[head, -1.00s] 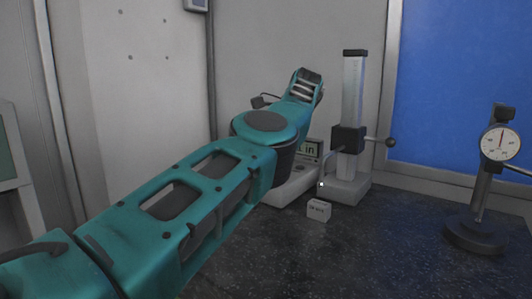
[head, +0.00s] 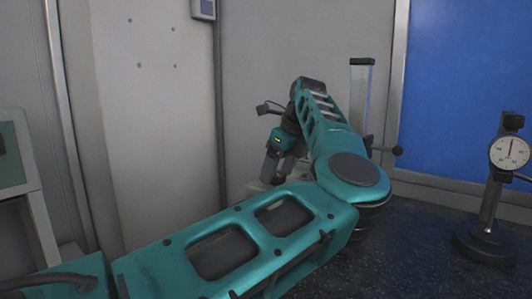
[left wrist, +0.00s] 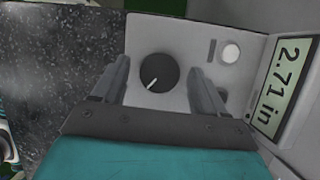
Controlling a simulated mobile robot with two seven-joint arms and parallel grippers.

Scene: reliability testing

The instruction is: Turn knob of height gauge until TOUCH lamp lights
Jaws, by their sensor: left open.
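The height gauge's metal column (head: 360,90) stands behind my left arm in the head view; its lower part and display are hidden there. In the left wrist view, the grey housing carries a round black knob (left wrist: 158,72) with a white pointer line. A pale round lamp (left wrist: 230,53) sits beside it; I cannot tell whether it is lit. The display (left wrist: 284,86) reads 2.71 in. My left gripper (head: 271,172) points down over the gauge. It is open, and its fingers (left wrist: 160,70) appear on either side of the knob, with gaps; contact is not visible.
A dial indicator (head: 510,152) on a round-based stand is at the right. The dark speckled bench (head: 420,245) is clear between it and my arm. A side handle (head: 397,151) sticks out right of the column. A wall is close behind.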

